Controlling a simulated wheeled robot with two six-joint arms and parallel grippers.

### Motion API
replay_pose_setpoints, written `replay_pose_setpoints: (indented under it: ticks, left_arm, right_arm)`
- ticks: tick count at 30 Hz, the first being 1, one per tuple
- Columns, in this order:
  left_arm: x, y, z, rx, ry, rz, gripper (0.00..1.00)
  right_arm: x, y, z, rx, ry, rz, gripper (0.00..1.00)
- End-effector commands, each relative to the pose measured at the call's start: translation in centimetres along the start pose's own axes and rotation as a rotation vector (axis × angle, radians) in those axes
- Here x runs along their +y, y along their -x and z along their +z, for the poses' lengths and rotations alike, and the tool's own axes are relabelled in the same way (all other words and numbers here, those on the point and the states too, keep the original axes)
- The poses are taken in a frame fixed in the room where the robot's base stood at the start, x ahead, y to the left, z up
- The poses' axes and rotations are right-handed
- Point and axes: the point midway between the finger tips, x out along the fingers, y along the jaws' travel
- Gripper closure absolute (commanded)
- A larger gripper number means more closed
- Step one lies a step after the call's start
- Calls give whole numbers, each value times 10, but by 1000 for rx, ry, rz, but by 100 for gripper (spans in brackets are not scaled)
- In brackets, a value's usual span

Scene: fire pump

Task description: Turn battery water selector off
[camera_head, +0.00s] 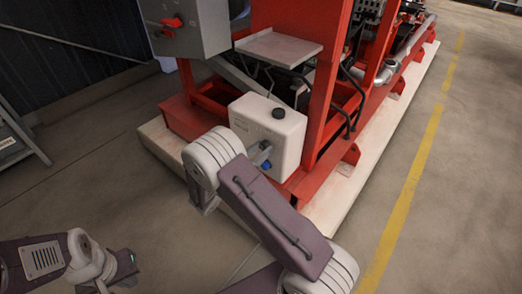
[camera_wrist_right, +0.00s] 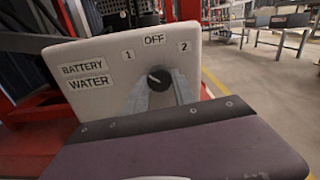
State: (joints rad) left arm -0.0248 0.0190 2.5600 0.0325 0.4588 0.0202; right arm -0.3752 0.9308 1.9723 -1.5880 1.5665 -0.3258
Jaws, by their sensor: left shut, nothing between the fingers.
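The battery water selector (camera_wrist_right: 158,78) is a round black knob with a white pointer mark on a white panel (camera_wrist_right: 100,55). The labels 1, OFF and 2 run above it, and the mark points up and left, toward the 1. My right gripper (camera_wrist_right: 161,88) has its two grey fingers apart, one on each side of the knob; I cannot tell whether they touch it. In the head view the panel belongs to a white box (camera_head: 280,133) with a black cap, and my right gripper (camera_head: 264,154) is at its front. My left gripper (camera_head: 122,276) is low at the left, away from the box.
A red pump frame (camera_head: 322,85) stands around the white box on a pale plinth (camera_head: 345,190). A grey control cabinet (camera_head: 195,28) with a red handle is above left. The floor in front and to the right, with a yellow line (camera_head: 412,185), is clear.

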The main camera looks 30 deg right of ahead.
Motion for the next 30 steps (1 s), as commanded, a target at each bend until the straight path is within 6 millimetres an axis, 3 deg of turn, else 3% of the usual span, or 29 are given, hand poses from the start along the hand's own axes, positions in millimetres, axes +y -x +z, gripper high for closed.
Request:
replay_pose_setpoints:
  ticks: [11,30]
  left_arm:
    - [0,3,0,0,0,0,100]
    - [0,16,-2,0,0,0,100]
  right_arm:
    - [0,0,0,0,-59,-1,100]
    - [1,0,0,1,-581,-1,100]
